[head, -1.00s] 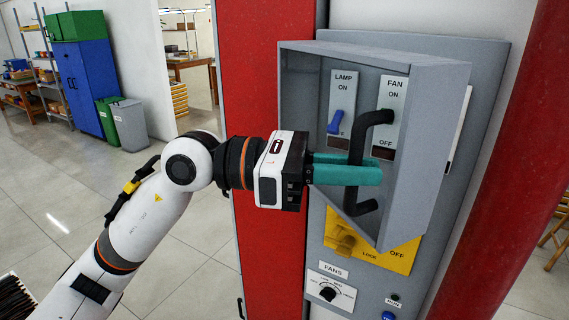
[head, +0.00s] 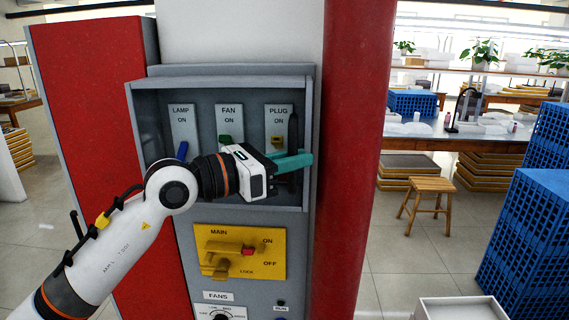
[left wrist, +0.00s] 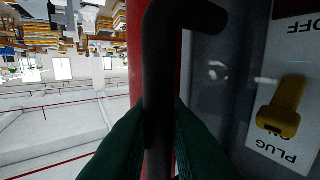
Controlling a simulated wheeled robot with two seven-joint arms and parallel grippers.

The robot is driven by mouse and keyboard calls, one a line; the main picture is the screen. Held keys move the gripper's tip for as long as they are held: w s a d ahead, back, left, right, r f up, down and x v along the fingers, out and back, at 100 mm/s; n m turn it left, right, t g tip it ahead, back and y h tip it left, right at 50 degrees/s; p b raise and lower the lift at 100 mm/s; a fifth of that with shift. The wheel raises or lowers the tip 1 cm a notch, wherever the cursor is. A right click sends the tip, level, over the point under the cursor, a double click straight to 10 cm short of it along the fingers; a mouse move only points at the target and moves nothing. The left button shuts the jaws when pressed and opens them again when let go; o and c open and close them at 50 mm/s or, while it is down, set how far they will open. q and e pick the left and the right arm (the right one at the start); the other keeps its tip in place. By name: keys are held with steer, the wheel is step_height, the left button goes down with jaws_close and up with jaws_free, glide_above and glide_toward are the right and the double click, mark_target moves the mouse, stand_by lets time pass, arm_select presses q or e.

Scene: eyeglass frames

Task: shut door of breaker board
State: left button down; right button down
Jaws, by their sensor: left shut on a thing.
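The breaker board (head: 303,240) is a grey panel between red uprights in the head view. Its grey-framed box (head: 220,84) shows the lamp, fan and plug switches inside. A black bar handle (head: 293,128) stands at the box's right side. My left gripper (head: 291,162), with teal fingers, is shut on this handle. The left wrist view shows the handle (left wrist: 158,75) between the fingertips (left wrist: 160,130), beside the yellow plug switch (left wrist: 281,106). The door's pane is hard to make out, so I cannot tell how far it stands from its frame. My right gripper is out of view.
A yellow main switch plate (head: 240,251) lies below the box, with a fans dial (head: 221,315) under it. A red column (head: 352,160) stands close on the right. Blue crates (head: 525,240) and a wooden stool (head: 428,187) are farther right. Open floor lies between.

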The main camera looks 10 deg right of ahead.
arm_select(q)
steer(key=c, duration=1.5)
jaws_free()
steer(key=shift+a, duration=0.1)
steer(key=shift+s, duration=0.1)
steer(key=shift+a, duration=0.1)
steer(key=shift+a+f+b, duration=0.1)
steer(key=shift+a+b, duration=0.15)
steer(key=shift+b, duration=0.1)
steer(key=b+v, duration=0.5)
steer(key=v, duration=0.6)
steer(key=shift+s+a, duration=0.15)
steer(key=shift+s, duration=0.05)
